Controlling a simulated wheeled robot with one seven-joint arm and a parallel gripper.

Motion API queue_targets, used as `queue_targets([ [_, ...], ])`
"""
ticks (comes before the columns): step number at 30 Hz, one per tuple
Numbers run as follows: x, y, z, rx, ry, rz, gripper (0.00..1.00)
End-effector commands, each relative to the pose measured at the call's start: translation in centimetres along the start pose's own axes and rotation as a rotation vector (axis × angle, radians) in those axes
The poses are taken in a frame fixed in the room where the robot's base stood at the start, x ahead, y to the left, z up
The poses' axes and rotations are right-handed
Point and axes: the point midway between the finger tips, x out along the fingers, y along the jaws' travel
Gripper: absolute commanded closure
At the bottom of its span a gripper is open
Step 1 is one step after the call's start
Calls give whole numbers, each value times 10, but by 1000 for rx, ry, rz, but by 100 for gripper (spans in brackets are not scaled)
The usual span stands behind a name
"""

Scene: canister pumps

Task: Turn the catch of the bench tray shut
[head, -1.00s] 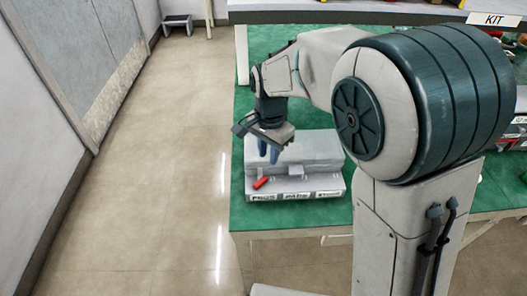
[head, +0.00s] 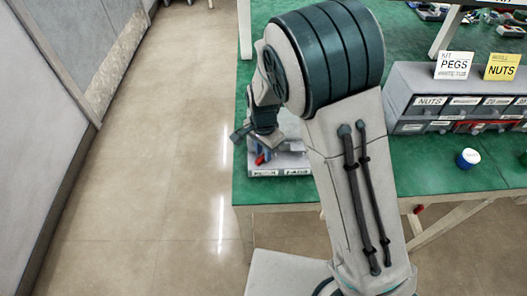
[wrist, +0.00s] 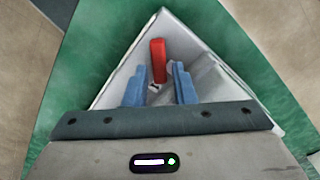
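The bench tray (head: 292,163) is a pale grey box near the left front corner of the green bench. My arm hides most of it in the head view. It also shows in the wrist view (wrist: 215,80) as a light corner-shaped surface. Its red catch (wrist: 158,50) stands out in the wrist view, and a bit of red shows in the head view (head: 260,159). My gripper (wrist: 158,72) is open, its two blue fingers apart. The catch's near end lies between or just beyond the fingertips; I cannot tell whether they touch it.
A bin rack (head: 450,95) with NUTS labels and small sign cards stands to the right on the bench. A blue-and-white round container (head: 468,158) sits in front of it. The bench's left edge is close to the tray, with clear floor (head: 170,180) beyond.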

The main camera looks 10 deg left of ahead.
Motion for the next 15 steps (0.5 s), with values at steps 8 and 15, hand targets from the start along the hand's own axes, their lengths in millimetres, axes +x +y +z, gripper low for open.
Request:
queue_targets([
  [8, 12, 0, 0, 1, -1, 0, 76],
  [15, 12, 0, 0, 1, -1, 0, 96],
])
